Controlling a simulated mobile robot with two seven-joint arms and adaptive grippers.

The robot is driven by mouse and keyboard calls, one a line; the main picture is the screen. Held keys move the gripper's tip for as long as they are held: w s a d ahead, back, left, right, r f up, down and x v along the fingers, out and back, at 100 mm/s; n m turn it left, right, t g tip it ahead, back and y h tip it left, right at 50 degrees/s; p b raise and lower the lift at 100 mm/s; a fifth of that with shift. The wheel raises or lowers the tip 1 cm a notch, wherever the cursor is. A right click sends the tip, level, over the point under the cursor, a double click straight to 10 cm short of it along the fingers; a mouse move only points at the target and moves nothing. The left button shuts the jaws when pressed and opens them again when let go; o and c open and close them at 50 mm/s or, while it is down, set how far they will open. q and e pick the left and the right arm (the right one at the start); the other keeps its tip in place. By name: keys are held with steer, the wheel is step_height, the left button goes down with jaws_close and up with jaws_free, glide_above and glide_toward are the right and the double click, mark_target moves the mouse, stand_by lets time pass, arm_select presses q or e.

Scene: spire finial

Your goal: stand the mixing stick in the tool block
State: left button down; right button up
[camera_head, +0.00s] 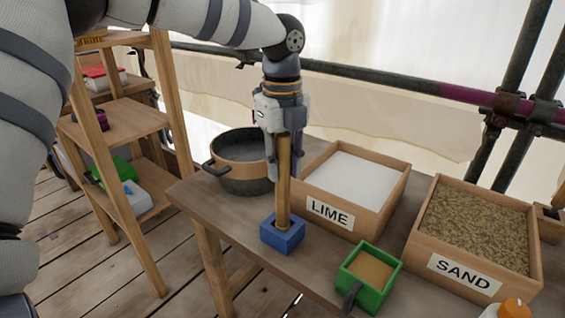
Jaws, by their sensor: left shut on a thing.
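The wooden mixing stick (284,190) is upright, and its lower end meets the top of the blue tool block (270,238). It appears to sit in the block's opening, but I cannot tell how deep. The block stands near the front edge of the wooden table (330,270). My left gripper (284,168) comes down from above and is shut on the upper part of the stick. The stick's top is hidden by the gripper. My right gripper is not in view.
A dark pot (228,165) stands behind left of the block. A LIME box (330,213) and a SAND box (470,272) stand to the right. A green container (383,292) with tan contents is at front right. Shelves (130,125) stand left; metal pipes (390,82) run behind.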

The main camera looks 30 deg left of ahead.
arm_select(q)
steer(key=c, duration=1.3)
jaws_free()
steer(key=shift+c, duration=0.2)
step_height(320, 180, up, 12)
steer(key=shift+r, duration=0.1)
